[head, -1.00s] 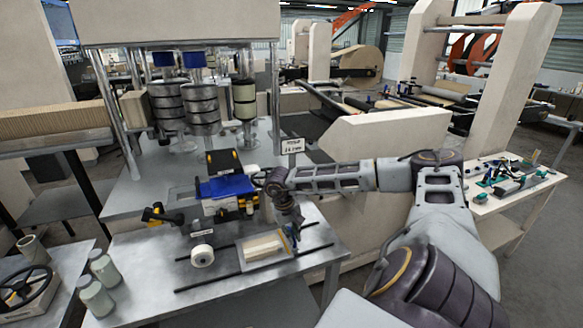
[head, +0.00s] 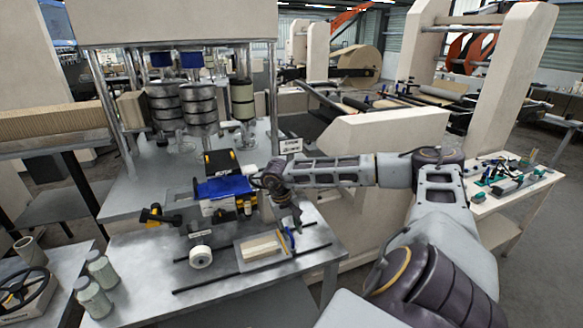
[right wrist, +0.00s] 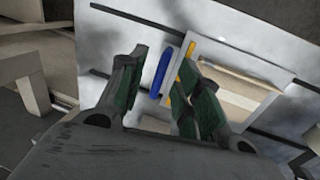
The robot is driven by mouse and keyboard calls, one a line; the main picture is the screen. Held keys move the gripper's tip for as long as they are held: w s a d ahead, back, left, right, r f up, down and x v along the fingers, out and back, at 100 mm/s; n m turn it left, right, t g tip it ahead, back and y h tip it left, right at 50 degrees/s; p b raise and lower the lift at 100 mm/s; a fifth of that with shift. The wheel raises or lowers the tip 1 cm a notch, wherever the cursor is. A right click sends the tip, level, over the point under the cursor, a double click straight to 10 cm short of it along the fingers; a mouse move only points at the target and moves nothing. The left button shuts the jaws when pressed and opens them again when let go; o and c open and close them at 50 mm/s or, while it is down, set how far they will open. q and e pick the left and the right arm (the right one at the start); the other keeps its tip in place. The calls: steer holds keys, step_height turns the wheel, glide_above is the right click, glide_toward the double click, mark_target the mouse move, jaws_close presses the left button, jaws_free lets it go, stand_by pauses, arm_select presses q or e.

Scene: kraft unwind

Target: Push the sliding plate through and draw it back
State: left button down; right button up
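The sliding plate (head: 240,257) is a flat light plate bearing a pale block, lying between two dark rails on the metal table in the head view. A blue handle with yellow parts (head: 290,240) stands at its right edge. In the right wrist view, the plate (right wrist: 215,50) lies beyond my fingers, and the blue handle (right wrist: 160,72) shows in the gap between them. My right gripper (head: 291,222) is just above the handle in the head view. Its fingers (right wrist: 163,65) are apart; contact with the handle cannot be told. My left gripper is not in view.
A white roll (head: 201,257) sits left of the plate. A blue and yellow unit (head: 225,188) stands behind it, near a yellow-black tool (head: 155,215). Two grey-green jars (head: 97,280) stand at the left. A small sign (head: 291,146) stands behind my right arm.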

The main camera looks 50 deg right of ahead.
step_height(320, 180, up, 9)
steer(key=a, duration=0.1)
steer(key=shift+w+a, duration=0.2)
steer(key=shift+w, duration=0.25)
steer(key=shift+a+f, duration=0.1)
stand_by(0.4)
